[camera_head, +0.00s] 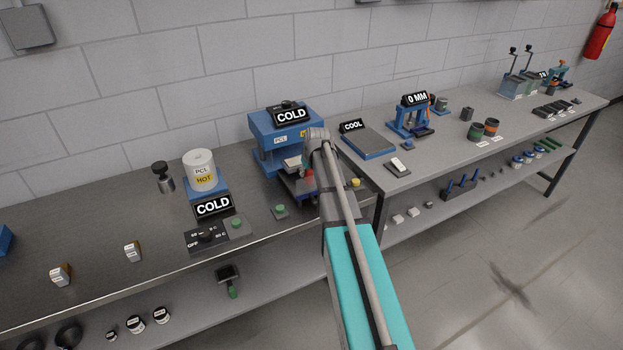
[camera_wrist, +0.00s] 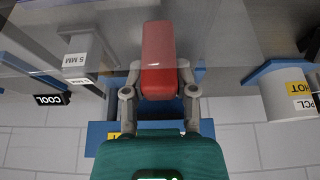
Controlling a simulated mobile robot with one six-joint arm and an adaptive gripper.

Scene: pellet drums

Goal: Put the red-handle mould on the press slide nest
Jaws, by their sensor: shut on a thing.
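The red handle of the mould (camera_wrist: 158,58) is between the two fingers of my gripper (camera_wrist: 158,78) in the wrist view, and the gripper is shut on it. The mould's body under the handle cannot be made out. In the head view a small red patch of the handle (camera_head: 308,176) shows beside my arm, at the front of the blue press (camera_head: 268,132). The press slide (camera_head: 296,189) sticks out in front, largely covered by my arm. The nest is hidden, so I cannot tell whether the mould touches it.
A "COLD" sign (camera_head: 291,115) is on the press. A PCL drum (camera_head: 200,172) stands to its left, with a green button (camera_head: 280,210) in front. A pale block marked 5 MM (camera_wrist: 78,64) is close beside my gripper. A cooling plate (camera_head: 368,141) lies to the right.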

